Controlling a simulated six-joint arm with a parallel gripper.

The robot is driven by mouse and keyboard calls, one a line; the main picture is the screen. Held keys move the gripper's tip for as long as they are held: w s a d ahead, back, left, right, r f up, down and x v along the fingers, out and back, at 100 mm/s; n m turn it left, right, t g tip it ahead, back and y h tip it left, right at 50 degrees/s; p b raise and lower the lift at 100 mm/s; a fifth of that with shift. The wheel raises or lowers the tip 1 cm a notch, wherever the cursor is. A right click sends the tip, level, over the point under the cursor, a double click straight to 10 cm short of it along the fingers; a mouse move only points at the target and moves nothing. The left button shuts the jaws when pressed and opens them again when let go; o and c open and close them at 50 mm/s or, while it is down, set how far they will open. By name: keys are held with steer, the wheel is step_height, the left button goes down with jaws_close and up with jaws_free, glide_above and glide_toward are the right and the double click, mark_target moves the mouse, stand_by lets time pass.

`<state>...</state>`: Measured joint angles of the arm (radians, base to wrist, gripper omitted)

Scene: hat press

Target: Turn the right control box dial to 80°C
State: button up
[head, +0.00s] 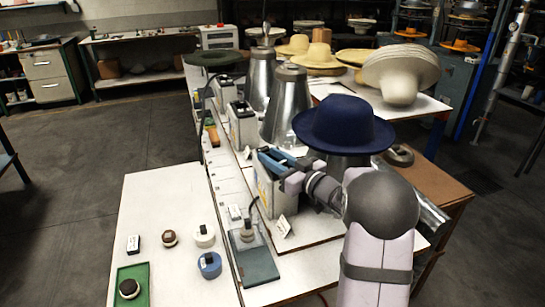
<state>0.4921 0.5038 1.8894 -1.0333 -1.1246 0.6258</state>
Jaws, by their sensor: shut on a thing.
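The right control box (268,190) is a pale box standing on the bench, in the middle of the head view. My gripper (274,162), with blue fingers, reaches it from the right and is at its upper part. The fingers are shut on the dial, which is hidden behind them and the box. The dial's setting and the 80°C mark cannot be read from here. A second control box (242,126) stands farther back to the left, apart from my gripper.
A navy hat (343,122) sits on a metal form right behind my arm. Metal cones (287,105) stand behind the boxes.

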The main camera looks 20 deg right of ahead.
mark_target(283, 163)
steer(key=o, duration=1.1)
steer(key=shift+r, duration=0.15)
steer(key=shift+c, duration=0.2)
steer(key=shift+s+d, duration=0.2)
steer(key=shift+s, duration=0.05)
steer(key=shift+b+v, duration=0.55)
steer(key=shift+v, duration=2.75)
steer(key=shift+a, duration=0.1)
